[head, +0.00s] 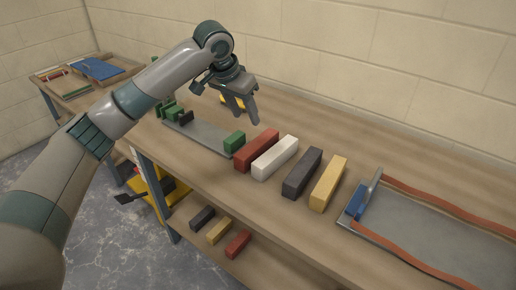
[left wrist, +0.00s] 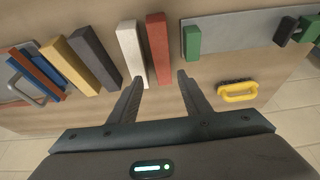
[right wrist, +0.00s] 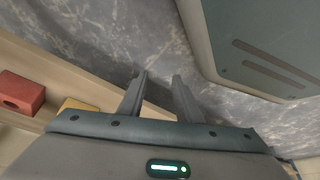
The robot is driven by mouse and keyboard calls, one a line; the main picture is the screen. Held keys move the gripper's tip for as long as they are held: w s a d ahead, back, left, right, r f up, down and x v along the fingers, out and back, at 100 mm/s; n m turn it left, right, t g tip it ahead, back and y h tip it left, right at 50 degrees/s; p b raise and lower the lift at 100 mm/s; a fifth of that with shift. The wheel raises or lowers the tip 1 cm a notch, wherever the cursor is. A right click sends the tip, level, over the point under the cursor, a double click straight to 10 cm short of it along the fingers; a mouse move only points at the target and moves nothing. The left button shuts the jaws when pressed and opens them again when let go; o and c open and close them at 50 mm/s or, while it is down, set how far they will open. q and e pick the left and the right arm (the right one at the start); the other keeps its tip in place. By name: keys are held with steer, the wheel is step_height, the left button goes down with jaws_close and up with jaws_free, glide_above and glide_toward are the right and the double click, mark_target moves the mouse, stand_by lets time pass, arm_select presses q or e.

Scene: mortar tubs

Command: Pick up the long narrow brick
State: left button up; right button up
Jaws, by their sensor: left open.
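Four long bricks lie side by side on the bench: red (head: 256,150), white (head: 275,157), dark grey (head: 302,172) and yellow (head: 328,183). They look alike in shape, so I cannot tell which one is the long narrow brick. The left wrist view also shows the red (left wrist: 159,48), white (left wrist: 130,50), dark grey (left wrist: 95,57) and yellow (left wrist: 70,65) bricks. My left gripper (head: 246,117) is open and empty, above the bench behind the red brick. My right gripper (right wrist: 160,76) is open and empty over the concrete floor, away from the bench top.
A grey board (head: 205,137) with a green block (head: 234,141) lies left of the bricks. A tray with orange edges (head: 430,235) is at right. A yellow-handled brush (left wrist: 238,91) lies behind. Small bricks (head: 219,231) sit on the lower shelf.

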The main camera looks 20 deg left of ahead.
arm_select(q)
steer(key=p, duration=0.1)
glide_toward(256, 144)
steer(key=x, duration=0.6)
steer(key=shift+w+d, duration=0.2)
steer(key=shift+w, duration=0.1)
steer(key=shift+f, duration=0.15)
arm_select(e)
steer(key=shift+w+a+r+t, duration=0.25)
steer(key=shift+w+a, duration=0.15)
steer(key=shift+w, duration=0.2)
steer(key=shift+w+a+r+t, duration=0.25)
steer(key=shift+w+a, duration=0.1)
steer(key=shift+w, duration=0.2)
steer(key=shift+s+d, duration=0.1)
steer(key=shift+s, duration=0.2)
arm_select(q)
steer(key=shift+w+f+p, duration=0.2)
steer(key=shift+f+p, duration=0.15)
steer(key=shift+f, duration=0.2)
steer(key=x, duration=0.4)
steer(key=shift+a+p, duration=0.1)
steer(key=shift+p, duration=0.2)
steer(key=shift+s, duration=0.1)
arm_select(e)
steer(key=shift+w+a+r+t+y, duration=0.25)
steer(key=shift+a+t+y, duration=0.05)
steer(key=shift+a, duration=0.1)
